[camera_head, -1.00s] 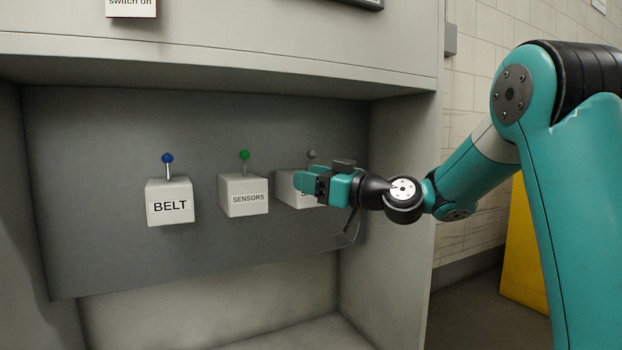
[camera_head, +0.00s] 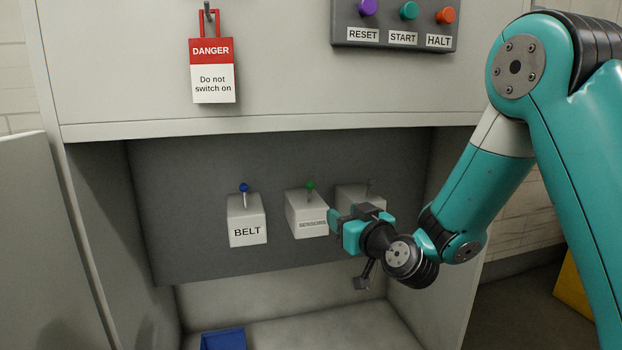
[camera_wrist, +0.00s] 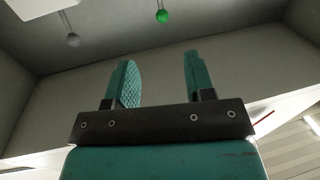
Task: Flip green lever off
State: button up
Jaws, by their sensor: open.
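The green lever (camera_head: 310,186) stands upright on the white SENSORS box (camera_head: 307,215) in the recess. Its green knob (camera_wrist: 162,16) also shows at the top of the wrist view, beyond the fingers and apart from them. My gripper (camera_head: 338,220) is in front of and to the right of the SENSORS box, below the level of the green knob. In the wrist view my gripper (camera_wrist: 158,82) is open, with nothing between its fingers.
The blue lever (camera_head: 244,190) on the BELT box (camera_head: 246,220) is to the left. A grey lever (camera_head: 369,187) on a third box (camera_head: 358,195) is partly behind my gripper. A danger tag (camera_head: 212,70) and a button panel (camera_head: 400,25) are above. A blue bin (camera_head: 223,340) is below.

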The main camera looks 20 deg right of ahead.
jog(key=p, duration=0.6)
send_near(310, 192)
jog(key=w+r, duration=0.1)
jog(key=w, duration=0.3)
jog(key=w+a, duration=0.1)
jog(key=w, duration=0.2)
jog(key=w+a, duration=0.1)
jog(key=w, duration=0.2)
jog(key=shift+w+f+p, duration=0.15)
jog(key=shift+f+p, duration=0.25)
jog(key=c, duration=0.9)
jog(key=shift+d+f+b, duration=0.1)
jog(key=shift+f+b, duration=0.25)
jog(key=shift+b, duration=0.75)
jog(key=t+b, duration=0.1)
jog(key=b, duration=0.2)
jog(key=shift+s+f, duration=0.2)
jog(key=shift+s, duration=0.05)
jog(key=t+b, duration=0.1)
jog(key=b, duration=0.2)
jog(key=shift+s+r+n, duration=0.1)
jog(key=shift+s+n, duration=0.05)
jog(key=shift+n, duration=0.15)
jog(key=shift+r+t+y+b, duration=0.3)
jog(key=shift+t+b, duration=0.1)
